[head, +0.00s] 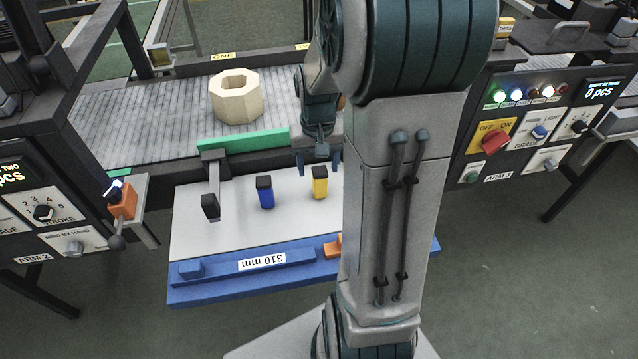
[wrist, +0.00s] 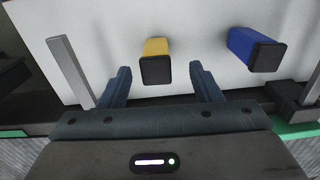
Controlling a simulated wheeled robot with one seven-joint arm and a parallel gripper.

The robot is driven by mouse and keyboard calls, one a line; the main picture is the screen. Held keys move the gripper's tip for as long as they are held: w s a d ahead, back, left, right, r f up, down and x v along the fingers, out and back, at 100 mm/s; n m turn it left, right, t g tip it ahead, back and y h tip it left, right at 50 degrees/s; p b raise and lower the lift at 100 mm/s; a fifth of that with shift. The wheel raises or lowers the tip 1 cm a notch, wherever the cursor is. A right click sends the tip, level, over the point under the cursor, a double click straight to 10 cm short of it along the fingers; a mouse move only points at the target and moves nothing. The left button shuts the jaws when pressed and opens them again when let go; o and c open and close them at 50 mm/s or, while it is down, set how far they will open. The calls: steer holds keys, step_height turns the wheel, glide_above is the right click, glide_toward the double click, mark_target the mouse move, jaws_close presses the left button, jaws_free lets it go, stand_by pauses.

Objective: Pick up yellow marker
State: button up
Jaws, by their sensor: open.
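The yellow marker (head: 320,185) is a short upright block with a black top. It stands on the light grey board (head: 215,230) in the head view. In the wrist view the yellow marker (wrist: 156,62) shows between and just beyond my open fingertips. My gripper (head: 320,165) is above and behind it in the head view, pointing down. My gripper (wrist: 158,78) is open and empty in the wrist view. A blue marker (head: 265,193) with a black top stands to the left; it also shows at the right of the wrist view (wrist: 256,50).
A black block (head: 210,207) stands left of the blue marker under a grey bar. A blue ledge (head: 285,277) labelled 310 mm edges the board's front. Behind are a green strip (head: 245,141) and a conveyor with an octagonal ring (head: 252,108). Control panels flank both sides.

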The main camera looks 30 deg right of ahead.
mark_target(320, 182)
steer(key=f, duration=0.7)
steer(key=shift+w+d+f, duration=0.1)
steer(key=shift+w+d, duration=0.05)
steer(key=shift+d, duration=0.2)
steer(key=c, duration=1.1)
